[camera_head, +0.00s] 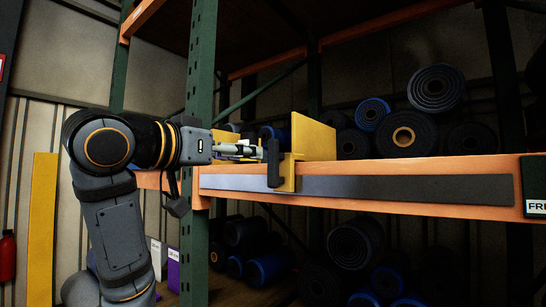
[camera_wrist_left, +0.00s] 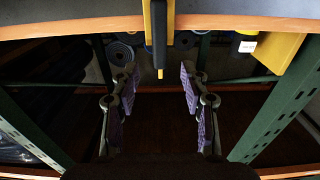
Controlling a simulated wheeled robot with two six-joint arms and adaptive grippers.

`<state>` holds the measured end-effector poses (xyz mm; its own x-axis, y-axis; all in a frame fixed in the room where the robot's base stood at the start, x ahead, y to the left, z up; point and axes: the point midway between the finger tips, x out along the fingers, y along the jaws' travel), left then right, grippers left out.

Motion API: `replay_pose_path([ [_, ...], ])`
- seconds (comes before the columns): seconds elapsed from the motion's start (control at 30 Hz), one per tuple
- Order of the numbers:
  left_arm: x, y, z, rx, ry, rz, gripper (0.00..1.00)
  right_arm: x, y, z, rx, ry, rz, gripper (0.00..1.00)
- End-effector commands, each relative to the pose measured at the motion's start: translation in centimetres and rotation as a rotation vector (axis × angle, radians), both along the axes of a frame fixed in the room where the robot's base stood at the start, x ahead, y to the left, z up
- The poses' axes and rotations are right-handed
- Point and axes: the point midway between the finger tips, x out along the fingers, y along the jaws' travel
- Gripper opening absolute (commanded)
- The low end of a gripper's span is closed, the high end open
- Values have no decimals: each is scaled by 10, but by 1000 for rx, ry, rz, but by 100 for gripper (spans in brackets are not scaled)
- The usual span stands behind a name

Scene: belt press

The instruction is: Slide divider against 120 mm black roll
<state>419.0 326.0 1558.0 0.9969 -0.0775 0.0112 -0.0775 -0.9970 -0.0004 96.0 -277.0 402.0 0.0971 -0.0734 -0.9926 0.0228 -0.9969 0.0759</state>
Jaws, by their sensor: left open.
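The yellow divider (camera_head: 314,138) stands upright on the orange-edged shelf, with a yellow bracket over the front beam and a black upright handle (camera_head: 273,163). My left gripper (camera_head: 258,151) is open beside the handle, and the head view does not show whether they touch. In the left wrist view the handle (camera_wrist_left: 159,35) lies ahead, in line with the gap between the open, purple-padded fingers (camera_wrist_left: 160,88). Black rolls lie right of the divider, including one with a tan core (camera_head: 404,135) and one on top (camera_head: 436,88). I cannot tell which is 120 mm. My right gripper is not in view.
A green upright post (camera_head: 201,75) stands just behind my left wrist. The orange shelf beam (camera_head: 440,168) carries a grey strip along its front. Blue rolls (camera_head: 372,113) lie among the black ones. More rolls fill the lower shelf (camera_head: 225,290).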

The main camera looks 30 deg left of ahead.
Motion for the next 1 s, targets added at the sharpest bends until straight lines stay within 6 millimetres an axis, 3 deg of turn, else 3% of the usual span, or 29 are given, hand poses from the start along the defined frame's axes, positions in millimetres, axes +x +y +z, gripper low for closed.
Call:
replay_pose_path([
  [0.1, 27, -3, 3, -1, 7, -5, 45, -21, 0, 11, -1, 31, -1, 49],
  [0.17, 41, -4, 3, -2, 8, -4, 45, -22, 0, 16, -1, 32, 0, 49],
  [0.27, 61, -6, 3, -2, 7, -4, 45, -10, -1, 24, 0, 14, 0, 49],
  [0.4, 81, -7, 3, -2, 4, -2, 45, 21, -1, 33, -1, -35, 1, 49],
  [0.57, 90, -7, 1, 0, 2, -1, 45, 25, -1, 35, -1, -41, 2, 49],
  [0.8, 90, -7, 0, 0, 2, -1, 44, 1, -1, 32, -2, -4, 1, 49],
  [1.0, 90, -7, 0, -1, 2, -1, 17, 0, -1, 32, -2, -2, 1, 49],
])
